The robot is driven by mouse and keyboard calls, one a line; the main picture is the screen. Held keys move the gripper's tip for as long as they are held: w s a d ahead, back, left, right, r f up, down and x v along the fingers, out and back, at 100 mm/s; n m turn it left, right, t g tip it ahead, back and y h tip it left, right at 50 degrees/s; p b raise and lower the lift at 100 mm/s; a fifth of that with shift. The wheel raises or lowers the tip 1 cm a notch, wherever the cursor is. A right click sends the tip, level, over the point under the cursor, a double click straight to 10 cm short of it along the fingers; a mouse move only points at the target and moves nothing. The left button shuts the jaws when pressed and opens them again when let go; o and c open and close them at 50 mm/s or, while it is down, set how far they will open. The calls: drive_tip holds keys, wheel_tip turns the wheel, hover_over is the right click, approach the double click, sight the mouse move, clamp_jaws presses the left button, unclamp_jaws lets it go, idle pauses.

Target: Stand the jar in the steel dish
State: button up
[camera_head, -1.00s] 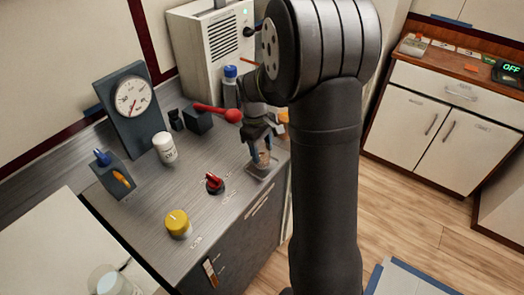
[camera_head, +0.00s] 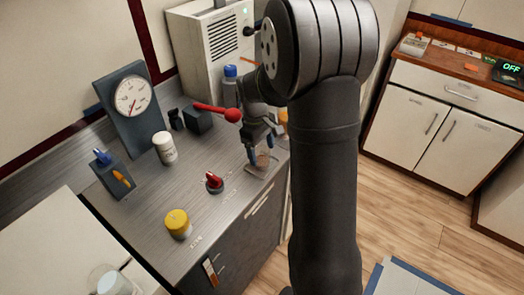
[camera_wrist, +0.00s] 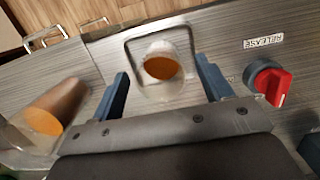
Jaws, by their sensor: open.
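A small clear-walled jar (camera_wrist: 160,68) with orange contents stands upright in the steel dish (camera_wrist: 131,45), a shallow square tray at the counter's edge. In the head view the jar (camera_head: 262,160) shows small and partly hidden, over the dish (camera_head: 255,171). My gripper (camera_wrist: 164,85) is open, one blue finger on each side of the jar, with gaps between. In the head view my gripper (camera_head: 262,147) is just above the jar, pointing down.
A second, similar orange-filled container (camera_wrist: 48,115) is at the left in the wrist view. A red knob (camera_wrist: 272,83) is beside the dish. A red-tipped lever (camera_head: 218,112), white container (camera_head: 164,148) and yellow-capped item (camera_head: 178,223) stand on the counter.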

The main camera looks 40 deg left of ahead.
wheel_tip(320, 180, up, 11)
drive_tip(key=a, duration=0.1)
drive_tip(key=shift+a+r, duration=0.15)
drive_tip(key=shift+a, duration=0.2)
drive_tip(key=f, duration=0.4)
drive_tip(key=d+f, duration=0.1)
drive_tip(key=f, duration=0.6)
drive_tip(key=shift+d+f, duration=0.4)
drive_tip(key=shift+r, duration=1.8)
drive_tip(key=shift+f, duration=0.1)
